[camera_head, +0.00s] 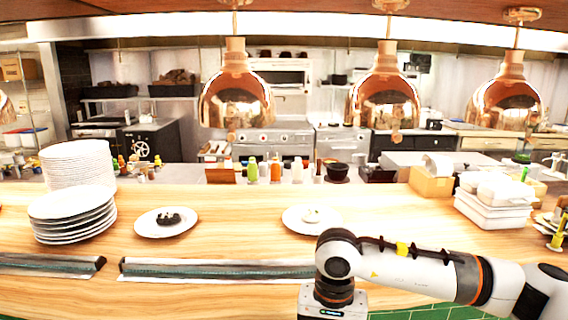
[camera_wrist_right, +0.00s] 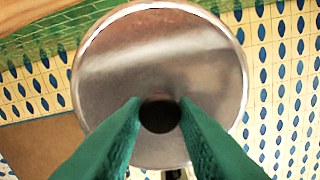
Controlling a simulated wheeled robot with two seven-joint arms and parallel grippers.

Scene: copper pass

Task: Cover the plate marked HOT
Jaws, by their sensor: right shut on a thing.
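My right gripper (camera_wrist_right: 160,104) is shut on the dark knob (camera_wrist_right: 160,118) of a round, shiny metal cover (camera_wrist_right: 165,62). The cover hangs over a tiled floor in the right wrist view. In the head view only my right arm and wrist show, at the bottom right of centre; the fingers and cover are below the frame. On the wooden counter stand a white plate with dark food (camera_head: 150,232) and a white plate with pale food (camera_head: 292,221). My wrist stands in front of the second plate. I cannot read a HOT mark on either. My left gripper is not in view.
A tall plate stack (camera_head: 76,165) and a lower plate stack (camera_head: 72,210) stand on the left. Metal rails (camera_head: 215,269) run along the counter's front. Copper lamps (camera_head: 236,98) hang above. White containers (camera_head: 495,208) stand at right. The counter (camera_head: 230,235) is clear between the two plates.

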